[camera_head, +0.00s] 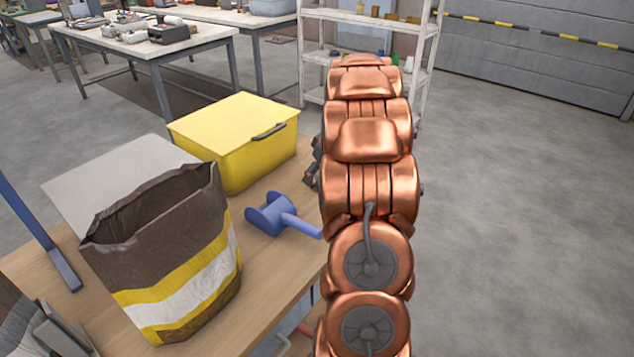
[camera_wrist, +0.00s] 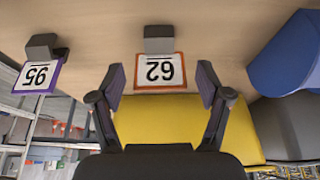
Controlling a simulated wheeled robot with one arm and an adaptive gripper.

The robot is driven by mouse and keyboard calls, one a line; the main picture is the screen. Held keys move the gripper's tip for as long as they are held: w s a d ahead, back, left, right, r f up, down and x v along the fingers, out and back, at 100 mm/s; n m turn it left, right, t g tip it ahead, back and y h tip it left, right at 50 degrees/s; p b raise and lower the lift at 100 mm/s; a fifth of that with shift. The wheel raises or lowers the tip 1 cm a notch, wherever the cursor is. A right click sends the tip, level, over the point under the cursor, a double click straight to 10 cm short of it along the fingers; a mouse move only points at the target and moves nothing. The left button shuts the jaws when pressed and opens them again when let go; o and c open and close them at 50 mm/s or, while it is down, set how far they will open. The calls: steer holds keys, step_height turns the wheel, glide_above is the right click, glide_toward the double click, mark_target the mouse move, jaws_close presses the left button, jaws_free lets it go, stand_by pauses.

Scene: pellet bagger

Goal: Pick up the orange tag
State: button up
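The orange tag (camera_wrist: 160,71) shows in the wrist view as a white card with an orange border and the number 62, upside down in the picture. It hangs from a grey block (camera_wrist: 158,40) at the edge of a wood-coloured surface. My gripper (camera_wrist: 161,86) is open, with one finger to each side of the tag in the picture. No contact shows, and the remaining gap in depth is hard to tell. A purple-bordered tag (camera_wrist: 37,77), numbered 95, hangs from another grey block at the left. In the head view my arm hides the tags.
A yellow lidded bin (camera_head: 240,145) stands on the wooden table (camera_head: 262,290); a brown, yellow and white bag (camera_head: 175,255) stands nearer. A blue handled object (camera_head: 272,215) lies close to my arm. White shelving (camera_head: 428,60) stands behind. Floor at the right is clear.

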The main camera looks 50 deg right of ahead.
steer(key=c, duration=1)
steer(key=shift+r, duration=0.1)
